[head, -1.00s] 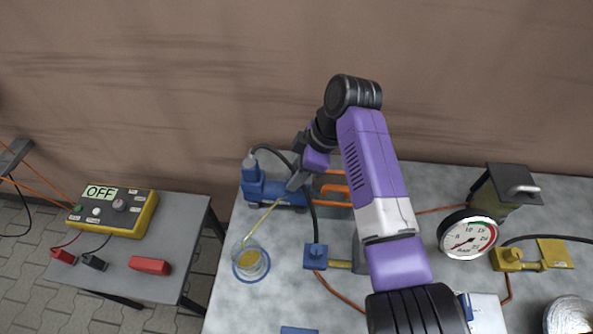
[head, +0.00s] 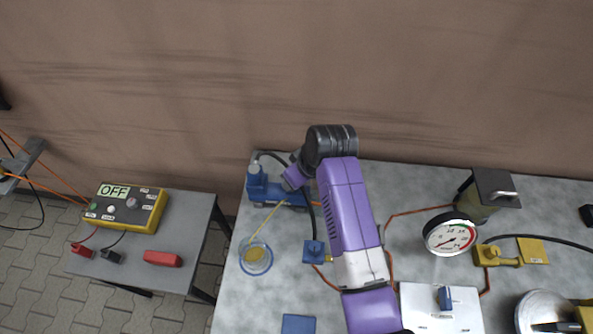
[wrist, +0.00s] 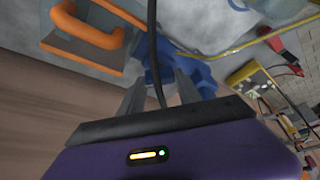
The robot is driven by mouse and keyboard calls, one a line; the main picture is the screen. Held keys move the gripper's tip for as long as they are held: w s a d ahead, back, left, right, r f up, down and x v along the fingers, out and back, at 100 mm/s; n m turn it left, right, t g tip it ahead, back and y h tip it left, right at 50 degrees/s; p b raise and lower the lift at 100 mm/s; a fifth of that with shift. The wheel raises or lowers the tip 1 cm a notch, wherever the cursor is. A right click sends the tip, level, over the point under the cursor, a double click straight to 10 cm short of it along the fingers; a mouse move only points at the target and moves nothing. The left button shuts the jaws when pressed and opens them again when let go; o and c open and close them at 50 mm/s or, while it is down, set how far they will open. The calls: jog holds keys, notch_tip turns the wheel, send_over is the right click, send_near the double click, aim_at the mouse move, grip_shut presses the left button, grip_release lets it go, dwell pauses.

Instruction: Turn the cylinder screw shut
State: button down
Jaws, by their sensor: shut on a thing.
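The blue cylinder (head: 273,190) lies at the back left of the grey table. A thin yellow tube (head: 268,219) runs from it to a glass jar (head: 256,257) with yellow fluid. My gripper (head: 297,188) is at the cylinder's right end, coming from the right. In the wrist view the blue cylinder (wrist: 188,72) shows beyond and between the fingers of my gripper (wrist: 158,88), with a black hose crossing in front. The gripper is shut on a small part at the cylinder, taken as its screw. The screw itself is hidden by the fingers and hose.
An orange handle (wrist: 92,28) is close by in the wrist view. A blue hose block (head: 313,251) stands right of the jar. A pressure gauge (head: 451,234) and a yellow valve (head: 497,256) are farther right. The side table holds a yellow meter (head: 125,207) reading OFF.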

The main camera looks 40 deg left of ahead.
jog(key=m+p, duration=0.1)
jog(key=m, duration=0.1)
jog(key=m+t+p, duration=0.1)
jog(key=m, duration=0.1)
jog(key=shift+s+a+r+m+t+h, duration=0.1)
jog(key=shift+s+r+m+t+h, duration=0.05)
jog(key=shift+m+t+h, duration=0.15)
jog(key=shift+a+m+t+h+p, duration=0.1)
jog(key=shift+m+t+h+p, duration=0.25)
jog(key=shift+m, duration=0.8)
jog(key=shift+m+t+h+p, duration=0.25)
jog(key=shift+m+t+h, duration=0.1)
jog(key=shift+m, duration=0.8)
jog(key=c, duration=0.8)
grip_release()
jog(key=shift+c, duration=0.2)
jog(key=v, duration=0.7)
jog(key=shift+s+r+b, duration=0.15)
jog(key=shift+r+b, duration=0.1)
jog(key=shift+b, duration=0.1)
